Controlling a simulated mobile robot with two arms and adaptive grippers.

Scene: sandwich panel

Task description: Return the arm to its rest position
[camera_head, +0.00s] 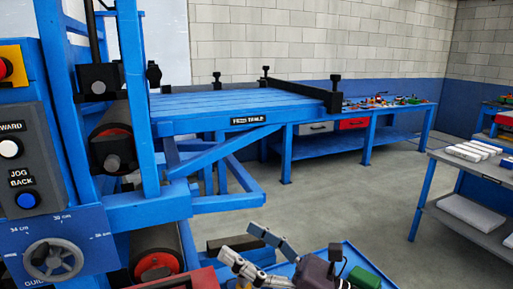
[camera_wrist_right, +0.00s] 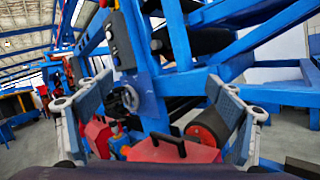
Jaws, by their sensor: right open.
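My right gripper (camera_head: 240,243) is at the bottom middle of the head view, its two grey fingers spread apart with nothing between them. In the right wrist view the open right gripper (camera_wrist_right: 160,112) shows one finger at each side. It is in front of the blue machine frame (camera_head: 165,205), apart from it as far as I can see. Most of the right arm is out of the head view. My left gripper is not in view.
A control panel (camera_head: 40,150) and a handwheel (camera_head: 54,260) are at the left. A red toolbox (camera_wrist_right: 172,150) with a black handle is low and close. A feed table (camera_head: 225,105) stands behind, a grey shelf (camera_head: 475,185) at right. The floor (camera_head: 350,205) between is clear.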

